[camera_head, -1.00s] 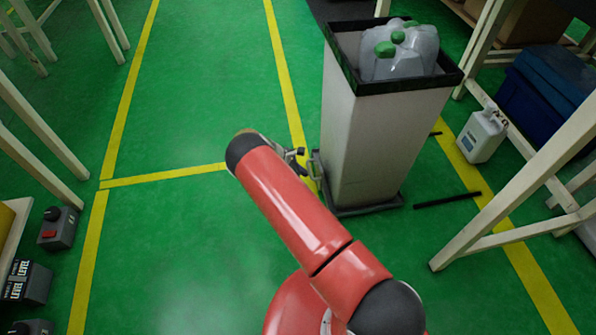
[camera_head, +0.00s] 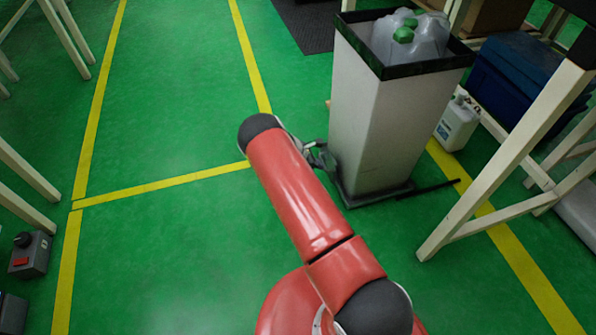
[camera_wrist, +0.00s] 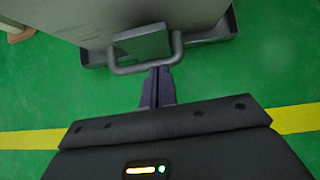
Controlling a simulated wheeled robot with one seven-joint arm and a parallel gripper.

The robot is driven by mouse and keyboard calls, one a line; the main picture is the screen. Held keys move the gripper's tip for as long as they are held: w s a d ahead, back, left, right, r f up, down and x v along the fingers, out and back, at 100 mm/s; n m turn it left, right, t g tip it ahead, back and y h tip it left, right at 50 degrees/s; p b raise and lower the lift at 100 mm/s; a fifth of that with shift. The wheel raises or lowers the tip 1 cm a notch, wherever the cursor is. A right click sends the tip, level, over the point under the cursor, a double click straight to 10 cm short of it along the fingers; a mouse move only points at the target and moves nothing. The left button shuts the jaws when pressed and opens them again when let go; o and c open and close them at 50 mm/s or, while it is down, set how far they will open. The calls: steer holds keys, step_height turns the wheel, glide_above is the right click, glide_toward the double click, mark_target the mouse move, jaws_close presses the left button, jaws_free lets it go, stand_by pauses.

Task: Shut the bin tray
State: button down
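The bin is a tall pale box (camera_head: 375,120) with a black rim, standing on a low grey tray (camera_head: 378,199). In the wrist view the tray's rim (camera_wrist: 226,33) sticks out a little from under the bin's wall (camera_wrist: 75,15). A grey loop handle (camera_wrist: 177,48) with a block behind it is on the tray's front side. My gripper (camera_wrist: 156,72) is at the handle's bar, its fingers together and seeming to touch it. The bar does not clearly lie between the fingers. In the head view my red arm hides most of my gripper (camera_head: 322,158).
Clear jugs with green caps (camera_head: 410,35) fill the bin's top. A black strip (camera_head: 435,188) lies on the floor by the tray. A white jug (camera_head: 458,122) and a table frame (camera_head: 500,160) stand at the right.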

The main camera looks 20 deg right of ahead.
mark_target(345, 141)
steer(key=d+b, duration=0.5)
steer(key=d, duration=1.6)
steer(key=shift+d, duration=0.1)
steer(key=v, duration=0.4)
steer(key=a+f+p+v, duration=0.1)
steer(key=v, duration=0.4)
steer(key=a+v, duration=0.1)
steer(key=v, duration=0.3)
steer(key=shift+a+f+p, duration=0.2)
steer(key=shift+p, duration=0.2)
